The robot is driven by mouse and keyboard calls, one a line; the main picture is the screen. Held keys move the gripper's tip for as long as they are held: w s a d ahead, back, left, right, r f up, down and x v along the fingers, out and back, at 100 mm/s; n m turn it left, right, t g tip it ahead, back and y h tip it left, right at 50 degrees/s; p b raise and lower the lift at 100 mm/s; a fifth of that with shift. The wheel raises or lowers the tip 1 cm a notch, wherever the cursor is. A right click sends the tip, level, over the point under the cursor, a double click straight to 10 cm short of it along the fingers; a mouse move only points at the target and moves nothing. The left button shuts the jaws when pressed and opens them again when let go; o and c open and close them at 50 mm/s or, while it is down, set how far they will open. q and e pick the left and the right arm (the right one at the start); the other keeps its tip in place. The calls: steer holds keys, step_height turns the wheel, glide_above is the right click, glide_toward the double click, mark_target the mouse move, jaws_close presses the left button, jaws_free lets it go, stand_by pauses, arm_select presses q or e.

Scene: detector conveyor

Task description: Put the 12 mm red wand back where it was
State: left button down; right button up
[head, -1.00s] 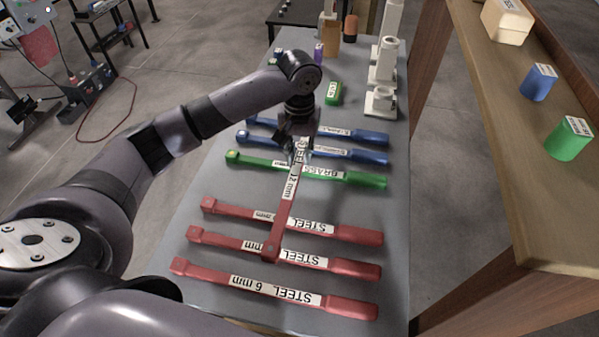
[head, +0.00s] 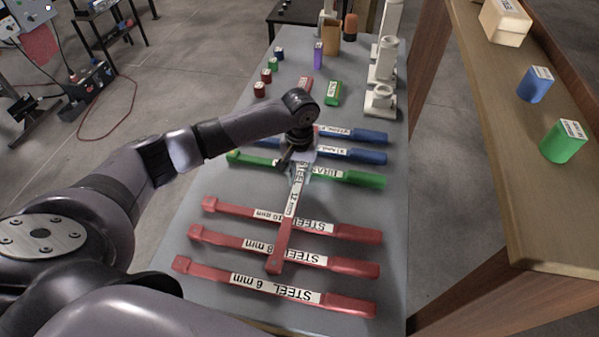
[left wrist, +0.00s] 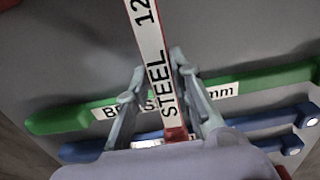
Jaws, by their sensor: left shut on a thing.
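The red wand with the "STEEL 12 mm" label (head: 286,226) is held by my left gripper (head: 298,168) near its labelled end. The wand runs toward the front across the picture of the red wands, its red tip above the 8 mm one. In the left wrist view the label (left wrist: 153,55) passes between the two fingers (left wrist: 158,90). Below it lie red wands marked 10 mm (head: 345,230), 8 mm (head: 350,267) and 6 mm (head: 345,304). I cannot tell how high the held wand is. My right gripper does not show.
A green brass wand (head: 365,180) and two blue wands (head: 365,156) lie behind, partly under my gripper. Small coloured blocks and white stands (head: 380,100) fill the back of the grey table (head: 220,190). A wooden shelf (head: 500,130) stands to the right.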

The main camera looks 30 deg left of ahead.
mark_target(299, 178)
arm_select(q)
steer(key=shift+f, duration=0.15)
steer(key=c, duration=1.8)
jaws_free()
steer(key=o, duration=0.4)
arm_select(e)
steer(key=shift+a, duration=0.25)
arm_select(q)
step_height(299, 178, up, 13)
steer(key=shift+f+b, duration=0.15)
steer(key=shift+b, duration=1)
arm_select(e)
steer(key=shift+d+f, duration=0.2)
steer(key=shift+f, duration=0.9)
arm_select(q)
steer(key=shift+f, duration=0.1)
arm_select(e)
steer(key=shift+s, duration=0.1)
